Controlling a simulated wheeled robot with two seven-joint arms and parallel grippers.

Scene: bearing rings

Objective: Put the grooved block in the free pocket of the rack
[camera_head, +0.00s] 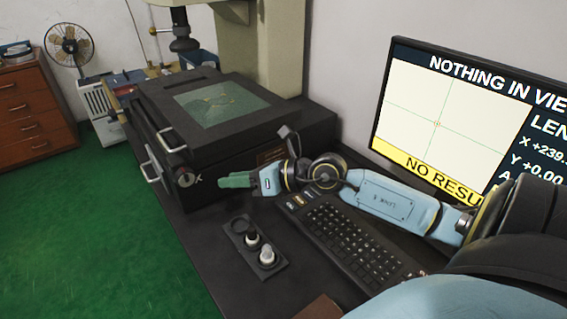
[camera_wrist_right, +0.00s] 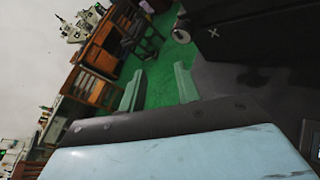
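A small dark rack (camera_head: 279,266) lies on the bench, left of the keyboard. A dark piece with a pale lower part (camera_head: 252,240) stands in its middle pocket and a white piece (camera_head: 267,255) in its near pocket. The far pocket (camera_head: 239,226) looks empty. I cannot tell whether either piece is the grooved block; no groove is clear. My right gripper (camera_head: 232,181) is above the bench, beyond the rack and beside the black machine. In the right wrist view its two green fingers (camera_wrist_right: 159,88) are apart with nothing between them. My left gripper is not in view.
The black measuring machine (camera_head: 216,141) with a glass stage (camera_head: 221,104) stands behind my right gripper. A keyboard (camera_head: 345,238) and a monitor (camera_head: 455,125) reading "NOTHING IN VIEW" are on the right. The bench left of the rack is clear, ending at green floor.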

